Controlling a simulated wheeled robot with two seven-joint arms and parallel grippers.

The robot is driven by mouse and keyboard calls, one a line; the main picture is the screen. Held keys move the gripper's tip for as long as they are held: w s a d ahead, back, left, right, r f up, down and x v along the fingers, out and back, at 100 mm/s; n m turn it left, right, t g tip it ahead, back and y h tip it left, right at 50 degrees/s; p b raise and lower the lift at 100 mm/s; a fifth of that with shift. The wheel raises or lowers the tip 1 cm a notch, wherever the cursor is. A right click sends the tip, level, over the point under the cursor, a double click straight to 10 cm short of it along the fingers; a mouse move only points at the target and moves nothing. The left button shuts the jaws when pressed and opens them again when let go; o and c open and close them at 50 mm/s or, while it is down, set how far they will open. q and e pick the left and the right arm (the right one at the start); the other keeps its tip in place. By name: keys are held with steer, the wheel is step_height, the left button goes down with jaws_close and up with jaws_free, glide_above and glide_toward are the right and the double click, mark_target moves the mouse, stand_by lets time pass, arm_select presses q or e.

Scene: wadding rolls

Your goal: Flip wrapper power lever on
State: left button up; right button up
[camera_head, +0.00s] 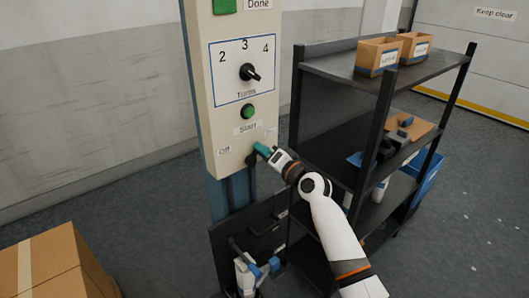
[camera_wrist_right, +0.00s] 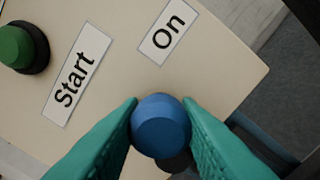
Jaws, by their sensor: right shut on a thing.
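The wrapper's control panel (camera_head: 207,100) is a cream box on a blue post. The power lever's blue round knob (camera_wrist_right: 160,125) sits between the two teal fingers of my right gripper (camera_head: 262,150), which is shut on it. The fingers press on both sides of the knob in the right wrist view (camera_wrist_right: 160,128). A dark round base shows partly behind the knob. The "Off" label (camera_head: 224,151) is left of the lever, and the "On" label (camera_wrist_right: 168,39) is close by. The lever's exact angle is hard to tell.
Above the lever are the green Start button (camera_head: 248,112) and the black Turns knob (camera_head: 249,72). A dark shelf rack (camera_head: 385,85) with small bins stands close on the right, beside my right arm. A cardboard box (camera_head: 55,265) is at lower left.

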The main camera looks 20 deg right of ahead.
steer(key=o, duration=1)
steer(key=shift+s, duration=0.1)
steer(key=b+v, duration=0.2)
steer(key=v, duration=1)
steer(key=shift+b, duration=0.35)
